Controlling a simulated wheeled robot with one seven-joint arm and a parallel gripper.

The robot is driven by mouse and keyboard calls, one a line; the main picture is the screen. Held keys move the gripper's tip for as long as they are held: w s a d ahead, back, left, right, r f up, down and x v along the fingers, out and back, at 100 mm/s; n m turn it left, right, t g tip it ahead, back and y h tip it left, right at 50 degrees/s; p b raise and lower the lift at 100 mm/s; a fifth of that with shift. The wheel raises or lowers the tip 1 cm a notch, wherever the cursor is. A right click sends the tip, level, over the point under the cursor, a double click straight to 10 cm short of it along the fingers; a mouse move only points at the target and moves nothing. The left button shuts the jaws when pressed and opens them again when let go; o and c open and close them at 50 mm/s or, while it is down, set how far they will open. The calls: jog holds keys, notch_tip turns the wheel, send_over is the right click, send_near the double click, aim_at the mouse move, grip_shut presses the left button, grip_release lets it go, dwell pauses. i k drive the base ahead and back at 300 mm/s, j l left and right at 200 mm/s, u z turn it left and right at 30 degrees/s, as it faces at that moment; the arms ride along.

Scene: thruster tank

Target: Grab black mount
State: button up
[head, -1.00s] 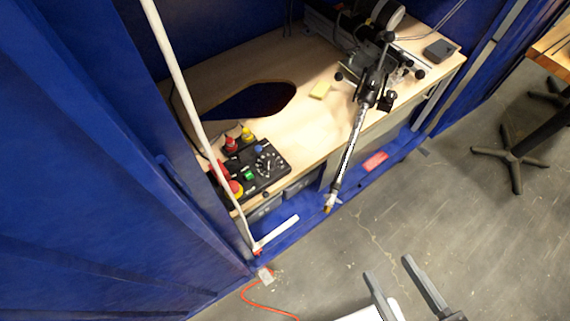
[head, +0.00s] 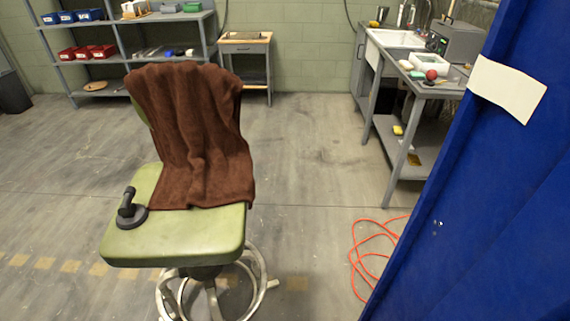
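A black mount (head: 129,211), with a round flat base and a short upright handle-like post, sits on the front left corner of a green chair seat (head: 190,243). A brown towel (head: 190,130) hangs over the chair's backrest and spreads onto the seat to the right of the mount, apart from it. The mount is in full view and nothing covers it. My gripper does not show in the head view now.
Grey shelves (head: 130,22) with bins stand at the back left. A small wooden-topped table (head: 246,43) is behind the chair. An orange cable (head: 362,255) lies on the floor. Floor around the chair is open.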

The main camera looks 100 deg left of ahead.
aim_at(130, 216)
jog(key=u, duration=3.25)
jog(key=k+j, duration=0.05)
jog(key=j, duration=0.05)
